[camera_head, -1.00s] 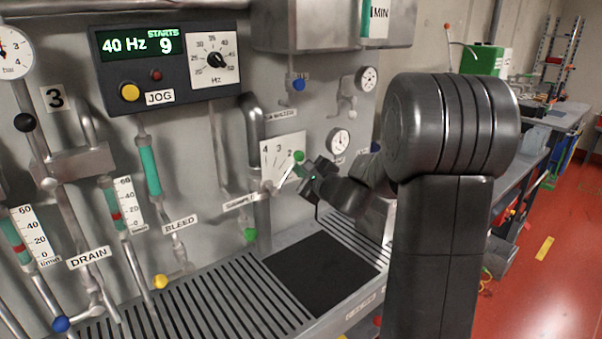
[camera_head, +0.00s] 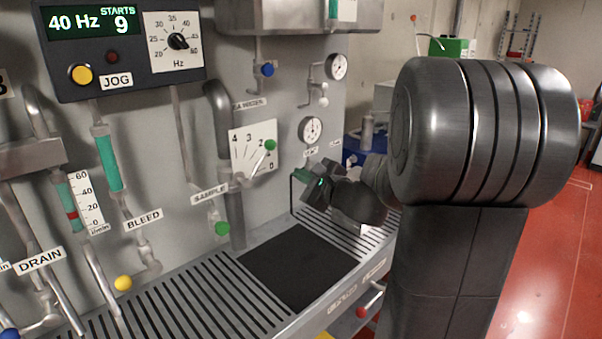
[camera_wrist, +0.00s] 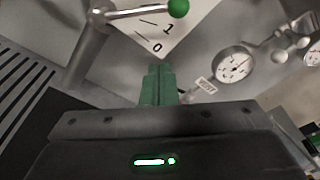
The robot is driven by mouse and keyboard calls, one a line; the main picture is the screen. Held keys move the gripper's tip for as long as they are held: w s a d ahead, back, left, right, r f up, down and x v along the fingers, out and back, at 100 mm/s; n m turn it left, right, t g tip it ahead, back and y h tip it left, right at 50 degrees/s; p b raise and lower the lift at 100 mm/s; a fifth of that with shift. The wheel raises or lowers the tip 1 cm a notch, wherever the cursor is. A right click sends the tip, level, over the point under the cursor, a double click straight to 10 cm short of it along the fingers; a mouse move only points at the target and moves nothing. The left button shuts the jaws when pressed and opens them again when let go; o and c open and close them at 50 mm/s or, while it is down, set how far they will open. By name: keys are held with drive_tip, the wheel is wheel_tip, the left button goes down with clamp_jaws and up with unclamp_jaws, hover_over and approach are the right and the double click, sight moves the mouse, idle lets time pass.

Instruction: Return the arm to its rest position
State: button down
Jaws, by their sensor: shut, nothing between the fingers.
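My arm stands at the right of the head view, with its big dark joint and upright link in front of the panel. My gripper (camera_head: 304,176) is near the panel, right of and below the green-knobbed lever. In the wrist view its green fingers (camera_wrist: 158,84) are together with nothing between them. The lever's green knob (camera_head: 270,145) lies over the white 0–4 scale plate (camera_head: 246,136), and the knob also shows at the top of the wrist view (camera_wrist: 179,8). The fingers are apart from the lever.
A slotted drip tray (camera_head: 196,300) with a black mat (camera_head: 299,268) runs below the panel. A control box (camera_head: 122,50) reads 40 Hz and 9 starts. Red floor (camera_head: 545,290) is open at the right.

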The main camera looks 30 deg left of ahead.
idle(0.4)
drive_tip(key=p+x, duration=0.2)
drive_tip(key=x, duration=0.8)
drive_tip(key=shift+r, duration=0.1)
drive_tip(key=s+r+p, duration=0.2)
drive_tip(key=p, duration=0.1)
drive_tip(key=shift+s+r, duration=0.25)
drive_tip(key=shift+s, duration=0.15)
drive_tip(key=shift+f, duration=0.1)
drive_tip(key=shift+w+f, duration=0.1)
drive_tip(key=shift+f, duration=0.05)
